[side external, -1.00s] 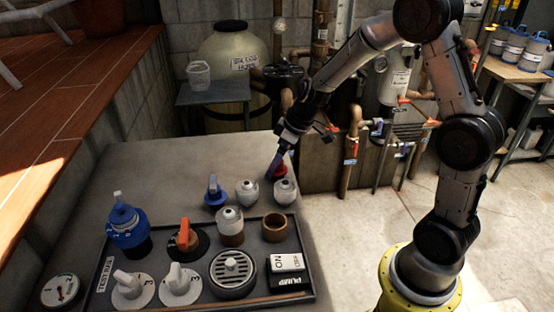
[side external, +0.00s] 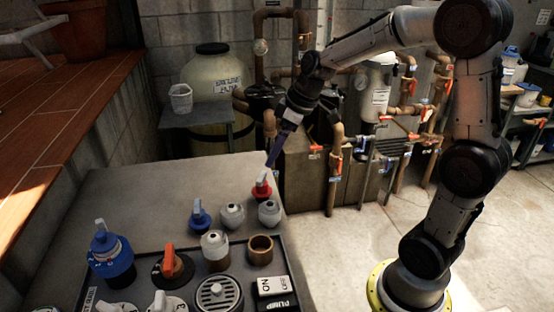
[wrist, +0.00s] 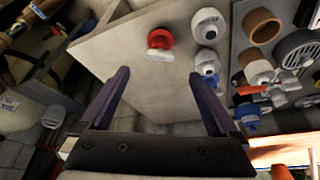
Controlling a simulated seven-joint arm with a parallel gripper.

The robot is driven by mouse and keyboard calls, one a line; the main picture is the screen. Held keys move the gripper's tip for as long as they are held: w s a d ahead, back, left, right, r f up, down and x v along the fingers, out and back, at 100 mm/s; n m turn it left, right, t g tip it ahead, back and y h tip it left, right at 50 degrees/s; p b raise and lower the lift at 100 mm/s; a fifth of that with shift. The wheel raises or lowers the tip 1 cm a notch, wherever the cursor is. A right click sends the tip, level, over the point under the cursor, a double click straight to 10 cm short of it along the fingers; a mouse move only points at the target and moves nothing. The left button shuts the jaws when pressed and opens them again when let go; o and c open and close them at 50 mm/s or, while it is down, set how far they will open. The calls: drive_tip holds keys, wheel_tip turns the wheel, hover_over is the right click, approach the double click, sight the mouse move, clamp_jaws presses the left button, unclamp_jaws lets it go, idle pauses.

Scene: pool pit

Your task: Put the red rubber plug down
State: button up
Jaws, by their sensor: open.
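The red plug (side external: 261,188) stands on the grey tabletop (side external: 178,180), near its right edge, behind the white-topped plugs. Its pale grip points up. My gripper (side external: 268,165) is just above it, with purple fingers slanting down. In the wrist view my gripper (wrist: 158,75) is wide open and empty. There the red plug (wrist: 160,38) lies beyond the fingertips, between the lines of the two fingers and apart from both.
A blue plug (side external: 199,215) and two white-topped plugs (side external: 232,215) (side external: 269,212) stand nearby. In front is a dark tray (side external: 240,247) with a brown ring (side external: 260,249), a drain grate (side external: 217,295) and a blue-capped fitting (side external: 109,255). The back left tabletop is clear.

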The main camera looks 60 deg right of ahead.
drive_tip(key=s+a+r+m, duration=0.1)
drive_tip(key=s+a, duration=0.1)
drive_tip(key=s, duration=0.5)
drive_tip(key=s+a+r+m+h, duration=0.1)
drive_tip(key=s+a, duration=0.2)
drive_tip(key=s, duration=0.4)
drive_tip(key=s+a+r+m+t, duration=0.1)
drive_tip(key=s+a, duration=0.2)
drive_tip(key=s, duration=0.4)
drive_tip(key=shift+s+r+m, duration=0.15)
drive_tip(key=shift+s+m, duration=0.1)
drive_tip(key=shift+m, duration=0.05)
